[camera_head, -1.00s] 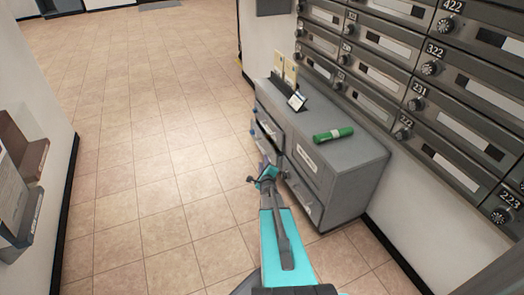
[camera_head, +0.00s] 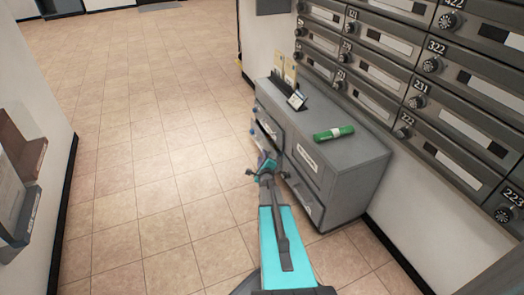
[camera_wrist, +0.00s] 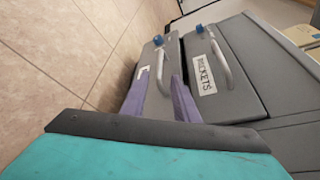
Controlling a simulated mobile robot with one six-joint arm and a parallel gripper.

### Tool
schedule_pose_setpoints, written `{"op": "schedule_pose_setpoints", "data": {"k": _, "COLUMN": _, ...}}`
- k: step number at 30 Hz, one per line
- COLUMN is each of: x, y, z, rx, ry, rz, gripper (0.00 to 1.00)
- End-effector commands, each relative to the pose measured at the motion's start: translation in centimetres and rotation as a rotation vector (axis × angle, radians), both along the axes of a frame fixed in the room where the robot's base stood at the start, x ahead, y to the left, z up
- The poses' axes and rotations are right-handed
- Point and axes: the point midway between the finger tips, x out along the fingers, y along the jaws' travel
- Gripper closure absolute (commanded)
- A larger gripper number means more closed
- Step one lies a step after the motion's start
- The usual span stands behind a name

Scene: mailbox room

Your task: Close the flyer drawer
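The grey cabinet (camera_head: 345,165) stands against the wall below the mailboxes, with drawers in its front. In the head view, a drawer (camera_head: 268,129) at the far end of the front appears to stick out. In the wrist view, a drawer front (camera_wrist: 152,68) with a curved handle and a partly hidden label lies beyond my fingers. Beside it is a drawer labelled "PACKETS" (camera_wrist: 212,68). I cannot read "flyer" on any label. My gripper (camera_head: 265,158) is at the cabinet front. Its purple fingers (camera_wrist: 161,82) are apart, and the drawer front shows between them. I cannot tell whether they touch it.
A green roll (camera_head: 333,134) lies on the cabinet top, near a holder with papers (camera_head: 290,80). Mailboxes (camera_head: 400,85) cover the right wall. A wall-mounted brown and grey fixture (camera_head: 20,170) is at the left. The tiled floor (camera_head: 150,150) between is clear.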

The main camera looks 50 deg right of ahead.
Motion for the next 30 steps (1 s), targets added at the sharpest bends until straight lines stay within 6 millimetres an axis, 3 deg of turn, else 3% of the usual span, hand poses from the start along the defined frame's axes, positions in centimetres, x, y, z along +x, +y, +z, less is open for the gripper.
{"op": "schedule_pose_setpoints", "data": {"k": 18, "x": 5.1, "y": -4.3, "z": -1.6, "rx": -0.001, "ry": -0.001, "rz": 0.000, "gripper": 0.72}}
{"op": "schedule_pose_setpoints", "data": {"k": 30, "x": 6.6, "y": -5.6, "z": -1.9, "rx": 0.000, "ry": 0.000, "rz": 0.000, "gripper": 0.72}}
